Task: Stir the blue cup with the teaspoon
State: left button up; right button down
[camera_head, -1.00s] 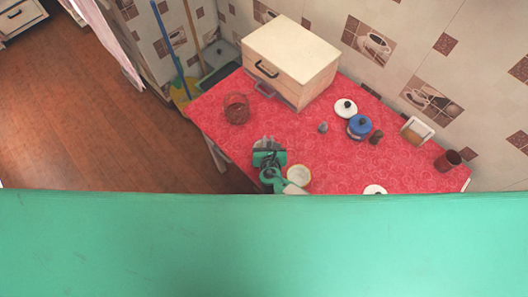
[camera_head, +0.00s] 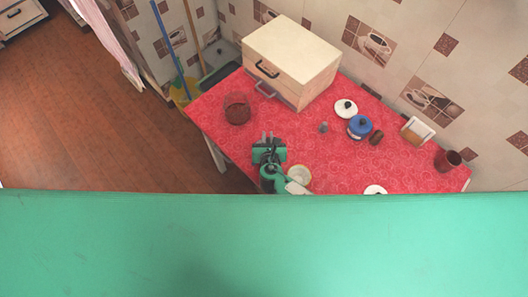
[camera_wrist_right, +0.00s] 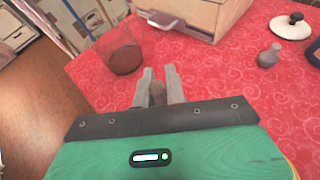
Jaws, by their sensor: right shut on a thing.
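My right gripper (camera_head: 267,137) is over the left front part of the red table, fingers pointing toward the back. In the right wrist view, its fingers (camera_wrist_right: 159,72) are close together on a small grey-brown thing (camera_wrist_right: 157,92), largely hidden between them. I cannot make out whether this is the teaspoon; no spoon shows clearly elsewhere. A blue round vessel (camera_head: 360,127) with a dark knob-like top stands on the table right of the gripper, well apart from it. I cannot tell whether it is the blue cup. My left gripper is not in view.
A see-through reddish glass (camera_head: 237,114) stands beyond the gripper. A cream drawer box (camera_head: 290,62) is at the back. A white lid (camera_head: 345,109), a grey shaker-like thing (camera_head: 323,127) and a dark red cup (camera_head: 447,160) are to the right. A pale round dish (camera_head: 299,175) is beside my wrist.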

jog(key=shift+r, duration=1.6)
jog(key=shift+r, duration=0.1)
jog(key=shift+r, duration=2.4)
